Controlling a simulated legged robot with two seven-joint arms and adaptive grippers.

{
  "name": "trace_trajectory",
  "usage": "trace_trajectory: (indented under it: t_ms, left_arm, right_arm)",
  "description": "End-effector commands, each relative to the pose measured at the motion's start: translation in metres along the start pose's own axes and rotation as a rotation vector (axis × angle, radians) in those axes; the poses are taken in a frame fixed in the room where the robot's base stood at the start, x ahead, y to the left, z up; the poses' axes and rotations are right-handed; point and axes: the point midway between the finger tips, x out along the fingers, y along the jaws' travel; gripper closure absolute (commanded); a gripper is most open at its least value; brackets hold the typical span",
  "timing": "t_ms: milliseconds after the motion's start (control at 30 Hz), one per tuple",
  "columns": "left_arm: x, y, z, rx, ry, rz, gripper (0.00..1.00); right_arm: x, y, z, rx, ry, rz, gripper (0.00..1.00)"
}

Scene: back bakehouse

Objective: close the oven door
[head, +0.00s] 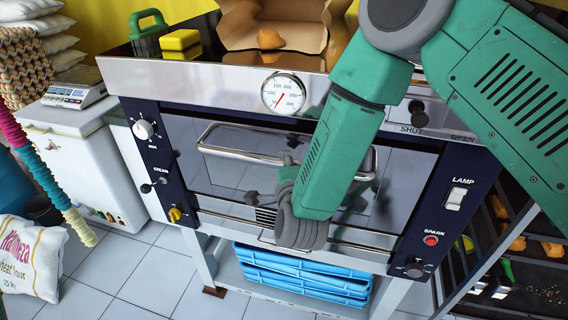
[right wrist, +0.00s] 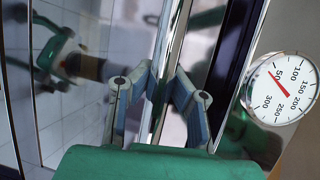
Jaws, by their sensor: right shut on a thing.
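The oven door (head: 225,170) is a dark glass panel with a steel frame on the front of the oven. It stands upright or nearly so; I cannot tell whether a small gap remains at its top. Its chrome bar handle (head: 235,153) runs across the upper part. My right gripper (head: 287,163) is at the handle's middle, partly hidden by my green forearm. In the right wrist view, the fingers (right wrist: 166,75) are on both sides of the chrome bar (right wrist: 178,45), shut on it. My left gripper is not in view.
A dial thermometer (head: 284,93) sits above the door. On top are a yellow sponge (head: 180,40) and an open cardboard box (head: 240,30). Blue crates (head: 300,275) lie below. A rack (head: 510,270) with baked goods stands at right, a flour sack (head: 28,258) at left.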

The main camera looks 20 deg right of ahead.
Motion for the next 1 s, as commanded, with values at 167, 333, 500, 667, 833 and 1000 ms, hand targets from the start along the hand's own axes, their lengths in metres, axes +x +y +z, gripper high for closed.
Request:
trace_trajectory:
  t_ms: [167, 333, 500, 667, 833, 1000]
  left_arm:
    - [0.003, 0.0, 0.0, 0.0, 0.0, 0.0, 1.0]
    - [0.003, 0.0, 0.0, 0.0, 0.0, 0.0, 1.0]
    - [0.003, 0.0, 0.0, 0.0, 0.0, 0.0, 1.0]
    - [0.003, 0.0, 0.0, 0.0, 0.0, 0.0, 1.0]
    - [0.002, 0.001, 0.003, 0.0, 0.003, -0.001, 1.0]
    - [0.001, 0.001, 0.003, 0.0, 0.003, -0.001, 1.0]
  right_arm:
    - [0.011, -0.01, 0.0, 0.006, -0.01, -0.012, 1.0]
    - [0.01, -0.011, 0.002, 0.005, -0.011, -0.013, 1.0]
    - [0.01, -0.011, 0.001, 0.004, -0.008, -0.012, 0.61]
    - [0.01, -0.01, -0.002, 0.004, -0.006, -0.01, 0.61]
    - [0.003, -0.009, -0.003, 0.005, -0.006, -0.008, 0.61]
    - [-0.025, -0.008, -0.003, 0.004, -0.007, -0.005, 0.61]
